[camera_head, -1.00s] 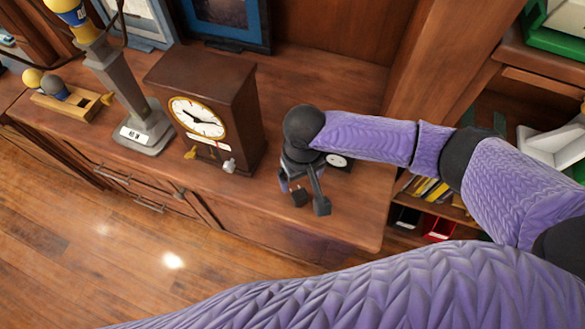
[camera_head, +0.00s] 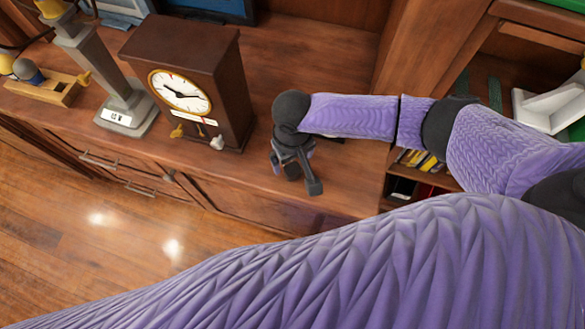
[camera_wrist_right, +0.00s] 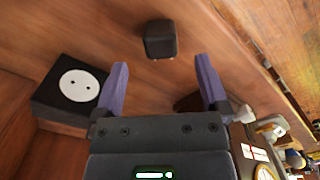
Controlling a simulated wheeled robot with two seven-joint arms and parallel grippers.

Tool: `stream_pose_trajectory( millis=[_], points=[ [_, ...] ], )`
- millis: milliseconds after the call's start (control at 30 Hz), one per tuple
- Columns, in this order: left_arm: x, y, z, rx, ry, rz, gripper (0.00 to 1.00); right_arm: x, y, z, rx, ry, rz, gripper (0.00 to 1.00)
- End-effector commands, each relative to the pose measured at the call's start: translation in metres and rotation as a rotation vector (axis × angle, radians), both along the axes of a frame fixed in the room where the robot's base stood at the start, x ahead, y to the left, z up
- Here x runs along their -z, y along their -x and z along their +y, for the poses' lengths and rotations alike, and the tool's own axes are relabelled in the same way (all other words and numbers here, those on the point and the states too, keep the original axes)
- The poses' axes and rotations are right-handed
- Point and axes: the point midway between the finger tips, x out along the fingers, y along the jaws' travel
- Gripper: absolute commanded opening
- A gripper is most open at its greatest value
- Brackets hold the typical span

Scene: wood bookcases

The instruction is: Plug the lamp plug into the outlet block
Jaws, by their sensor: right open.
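My right gripper (camera_wrist_right: 160,66) is open and empty, low over the wooden cabinet top; it also shows in the head view (camera_head: 296,178). In the right wrist view a small black lamp plug (camera_wrist_right: 160,38) lies on the wood just beyond the gap between the two purple fingers. The outlet block (camera_wrist_right: 78,86) is black with a round white two-hole face, to the left of the left finger. In the head view my right arm hides most of the outlet block. My left gripper is not in view.
A brown clock (camera_head: 182,92) stands left of my right gripper, with a grey column lamp (camera_head: 120,95) and a wooden block (camera_head: 45,88) farther left. The cabinet front edge lies close below the gripper. A bookshelf (camera_head: 425,165) is at the right.

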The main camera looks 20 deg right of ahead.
Motion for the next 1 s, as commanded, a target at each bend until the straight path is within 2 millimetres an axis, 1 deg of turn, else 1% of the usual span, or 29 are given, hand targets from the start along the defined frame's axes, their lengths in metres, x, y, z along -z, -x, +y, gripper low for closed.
stream_pose_trajectory(
  millis=[67,200,300,400,733,767,800,867,900,967,1000],
  points=[
    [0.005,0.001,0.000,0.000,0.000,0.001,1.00,0.009,0.000,0.000,0.000,0.001,0.001,0.94],
    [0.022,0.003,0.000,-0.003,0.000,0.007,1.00,0.036,0.002,0.000,0.000,0.003,0.003,0.94],
    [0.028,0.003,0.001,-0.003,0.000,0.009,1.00,0.049,0.002,0.000,0.000,0.002,0.003,0.94],
    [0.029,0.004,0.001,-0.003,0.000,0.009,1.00,0.053,0.001,0.001,0.000,0.000,0.001,0.94],
    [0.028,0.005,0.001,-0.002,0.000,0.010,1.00,0.052,0.001,0.001,0.000,0.000,0.001,0.94],
    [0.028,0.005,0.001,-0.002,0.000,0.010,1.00,0.052,0.001,0.001,0.000,0.000,0.001,0.88],
    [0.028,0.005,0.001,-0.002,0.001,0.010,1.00,0.052,0.001,0.001,0.000,0.000,0.001,0.79],
    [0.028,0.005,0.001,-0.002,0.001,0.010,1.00,0.052,0.001,0.001,0.000,0.001,0.001,0.67],
    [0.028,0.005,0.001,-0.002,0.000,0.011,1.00,0.052,0.001,0.001,0.000,0.001,0.001,0.58],
    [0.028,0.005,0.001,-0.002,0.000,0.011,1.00,0.052,0.001,0.001,0.000,0.001,0.001,0.45],
    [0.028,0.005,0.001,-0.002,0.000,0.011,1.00,0.052,0.001,0.001,0.000,0.001,0.001,0.37]
  ],
)
